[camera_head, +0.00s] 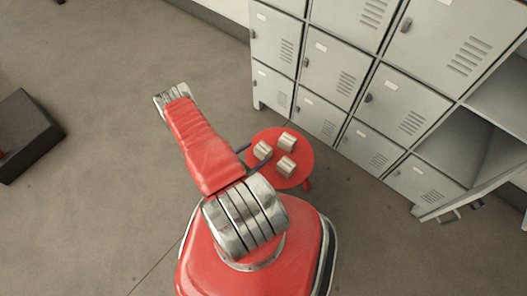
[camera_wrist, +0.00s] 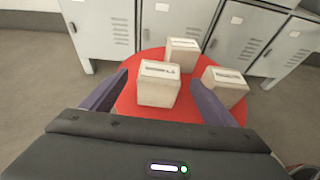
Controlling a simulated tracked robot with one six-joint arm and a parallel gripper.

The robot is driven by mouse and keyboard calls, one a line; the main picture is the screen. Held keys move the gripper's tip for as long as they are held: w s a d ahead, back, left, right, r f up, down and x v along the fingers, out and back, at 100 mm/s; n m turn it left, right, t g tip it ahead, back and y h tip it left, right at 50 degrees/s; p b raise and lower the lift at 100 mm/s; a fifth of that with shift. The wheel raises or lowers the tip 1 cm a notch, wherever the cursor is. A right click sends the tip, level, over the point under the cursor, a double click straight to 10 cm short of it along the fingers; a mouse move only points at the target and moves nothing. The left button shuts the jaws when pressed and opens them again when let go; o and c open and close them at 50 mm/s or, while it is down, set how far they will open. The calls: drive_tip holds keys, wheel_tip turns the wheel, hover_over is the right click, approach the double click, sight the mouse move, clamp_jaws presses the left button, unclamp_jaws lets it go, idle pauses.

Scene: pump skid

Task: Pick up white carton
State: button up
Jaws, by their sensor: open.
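Three white cartons stand on a round red table. The nearest carton (camera_wrist: 158,92) is seen between my fingers in the wrist view; it also shows in the head view (camera_head: 262,150). A second carton (camera_wrist: 183,54) stands behind it, and a third carton (camera_wrist: 228,92) to its right, just beyond the right finger. My gripper (camera_wrist: 158,77) is open, with one purple finger on each side of the nearest carton and a gap to it. In the head view my arm hides most of the gripper. Whether the fingers reach down to carton height is unclear.
The red table (camera_head: 302,152) is small, with grey lockers (camera_head: 335,70) behind it. An open locker shelf (camera_head: 460,150) is at the right. A dark box (camera_head: 25,135) sits on the floor at far left. The floor between is clear.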

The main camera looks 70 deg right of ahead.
sight(261, 150)
drive_tip(key=shift+x, duration=2.35)
drive_tip(key=shift+f+x, duration=0.1)
drive_tip(key=shift+x, duration=1.2)
drive_tip(key=shift+f+x, duration=0.15)
drive_tip(key=shift+x, duration=1.15)
drive_tip(key=shift+a, duration=0.1)
drive_tip(key=c, duration=1.3)
drive_tip(key=shift+r, duration=0.2)
wheel_tip(261, 150, up, 10)
drive_tip(key=shift+f, duration=0.2)
